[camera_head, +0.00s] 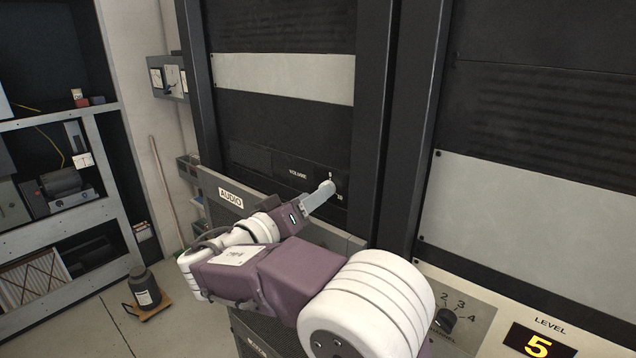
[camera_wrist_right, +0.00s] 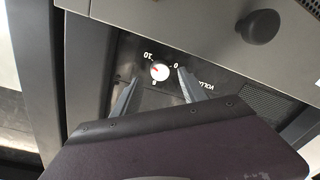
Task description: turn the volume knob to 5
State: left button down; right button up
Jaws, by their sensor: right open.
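The volume knob (camera_head: 327,187) is a small pale knob on the dark rack panel, right of the word VOLUME. In the right wrist view the knob (camera_wrist_right: 159,72) is white with a red mark, and scale numbers including 0 and 10 are printed around it. The exact pointer setting is too small to read surely. My right gripper (camera_head: 322,193) reaches up to the knob. In the wrist view the right gripper (camera_wrist_right: 158,79) is open, with one finger on each side of the knob and visible gaps between. My left gripper does not show.
A lower right console has a dark selector knob (camera_head: 445,318) and a LEVEL display (camera_head: 538,343) reading 5. A dark round knob (camera_wrist_right: 259,26) sits on a grey panel near the gripper. Shelves (camera_head: 60,225) stand at left.

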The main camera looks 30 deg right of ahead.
jog(key=shift+p+x, duration=0.3)
jog(key=shift+x, duration=0.65)
jog(key=shift+a, duration=0.1)
jog(key=c, duration=0.4)
grip_shut()
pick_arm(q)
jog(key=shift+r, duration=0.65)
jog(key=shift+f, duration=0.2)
